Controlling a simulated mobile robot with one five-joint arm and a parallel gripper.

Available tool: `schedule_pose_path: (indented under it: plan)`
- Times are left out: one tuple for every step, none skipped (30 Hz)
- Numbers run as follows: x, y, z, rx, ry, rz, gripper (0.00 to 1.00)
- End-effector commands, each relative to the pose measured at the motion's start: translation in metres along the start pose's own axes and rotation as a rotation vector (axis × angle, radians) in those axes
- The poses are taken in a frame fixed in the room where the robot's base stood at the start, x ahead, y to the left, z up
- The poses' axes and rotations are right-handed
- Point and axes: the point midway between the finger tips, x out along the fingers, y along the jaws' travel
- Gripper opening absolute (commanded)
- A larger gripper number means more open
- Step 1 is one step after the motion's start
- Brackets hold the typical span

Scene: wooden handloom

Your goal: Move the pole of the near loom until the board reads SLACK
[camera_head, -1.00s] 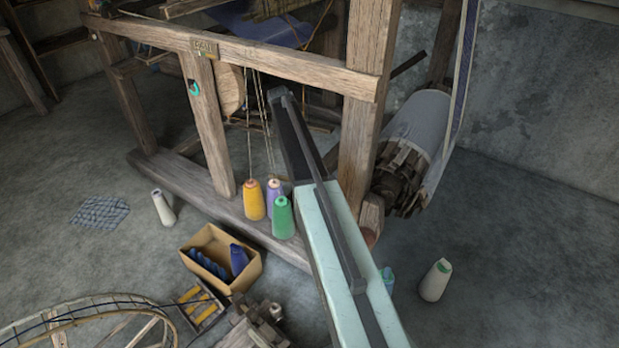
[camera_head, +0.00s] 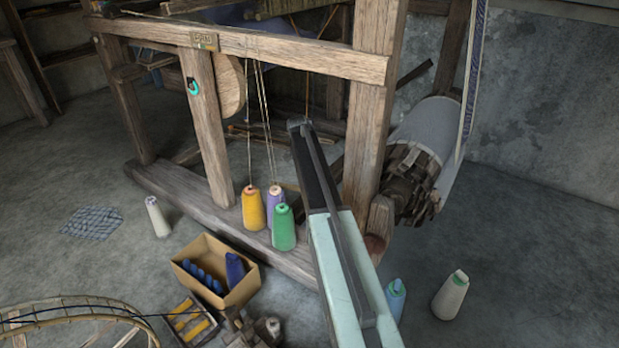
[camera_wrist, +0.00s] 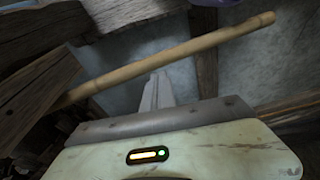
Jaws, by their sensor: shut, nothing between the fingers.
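The near loom (camera_head: 300,57) is a grey-brown wooden frame across the head view. A tan pole (camera_wrist: 190,48) runs slantwise across the wrist view, rising to the right; its left end passes behind dark timbers. My gripper (camera_wrist: 160,76) shows in the wrist view as grey fingers, shut and empty, pointing at the pole. In the head view my arm hides the gripper.
Yellow (camera_head: 253,209), purple and green (camera_head: 284,228) thread cones stand at the loom's lower beam. A cardboard box (camera_head: 240,293) holds blue spools. A white cone (camera_head: 450,296) stands at right, near a cloth roll (camera_head: 428,130). Floor at far right is clear.

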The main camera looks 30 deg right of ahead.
Motion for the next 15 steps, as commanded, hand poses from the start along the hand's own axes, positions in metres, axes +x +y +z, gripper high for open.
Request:
schedule_pose_path:
  plan:
    - [0.0146, 0.0021, 0.0057, 0.000, 0.000, 0.000, 0.00]
    - [0.0168, 0.0028, 0.0067, 0.000, 0.000, 0.000, 0.00]
    - [0.0186, 0.0036, 0.0076, 0.000, 0.000, 0.000, 0.00]
    - [0.0193, 0.0040, 0.0080, 0.000, 0.000, 0.000, 0.00]
    - [0.0194, 0.0043, 0.0082, 0.000, 0.000, 0.000, 0.00]
    - [0.0189, 0.0045, 0.0082, 0.000, 0.000, 0.000, 0.00]
    - [0.0184, 0.0045, 0.0080, 0.000, 0.000, 0.000, 0.00]
    - [0.0177, 0.0045, 0.0078, 0.000, 0.000, 0.000, 0.00]
    - [0.0171, 0.0045, 0.0076, 0.000, 0.000, 0.000, 0.00]
    - [0.0170, 0.0045, 0.0075, 0.000, 0.000, 0.000, 0.00]
    - [0.0169, 0.0045, 0.0075, 0.000, 0.000, 0.000, 0.00]
    - [0.0169, 0.0045, 0.0075, 0.000, 0.000, 0.000, 0.00]
    - [0.0169, 0.0045, 0.0075, 0.000, 0.000, 0.000, 0.00]
    - [0.0172, 0.0045, 0.0076, 0.000, 0.000, 0.000, 0.00]
    - [0.0186, 0.0045, 0.0079, 0.000, 0.000, 0.000, 0.00]
